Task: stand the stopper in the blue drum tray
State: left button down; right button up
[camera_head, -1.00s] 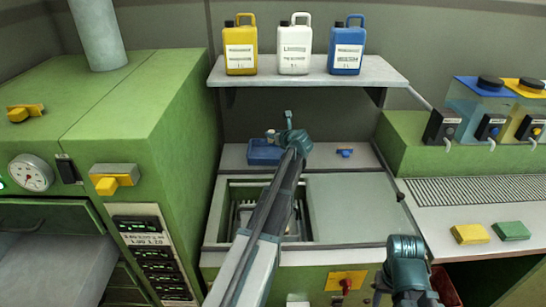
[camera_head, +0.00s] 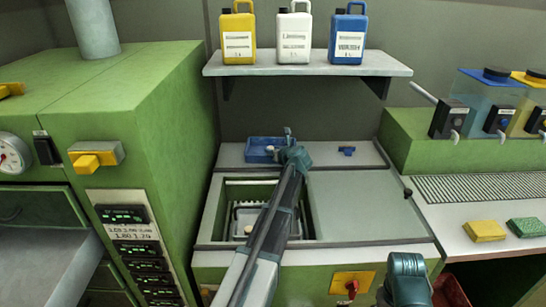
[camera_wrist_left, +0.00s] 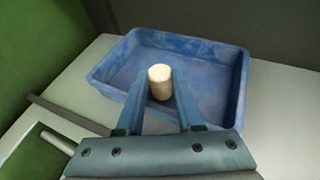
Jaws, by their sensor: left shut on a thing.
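The pale, cork-like stopper (camera_wrist_left: 160,84) stands upright between the two blue fingertips of my left gripper in the left wrist view. The gripper (camera_head: 287,136) is shut on it. The blue drum tray (camera_wrist_left: 219,61) is a shallow rectangular tray behind and around the stopper in that view. In the head view the tray (camera_head: 253,155) sits on the grey counter at the back, just left of my left gripper. Whether the stopper touches the tray floor is hidden by the fingers. My right arm shows at the bottom right of the head view, its fingertips out of sight.
A shelf (camera_head: 305,66) with yellow, white and blue jugs hangs above the counter. A green cabinet (camera_head: 165,120) stands close on the left. An open basin (camera_head: 238,194) lies in front of the tray.

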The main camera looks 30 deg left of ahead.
pick_arm(q)
jog(key=shift+f, duration=0.2)
jog(key=c, duration=0.5)
grip_release()
jog(key=shift+c, duration=0.2)
jog(key=shift+r, duration=0.3)
jog(key=p+v, duration=0.5)
jog(key=v, duration=0.7)
jog(key=shift+f, duration=0.15)
jog(key=shift+s, duration=0.1)
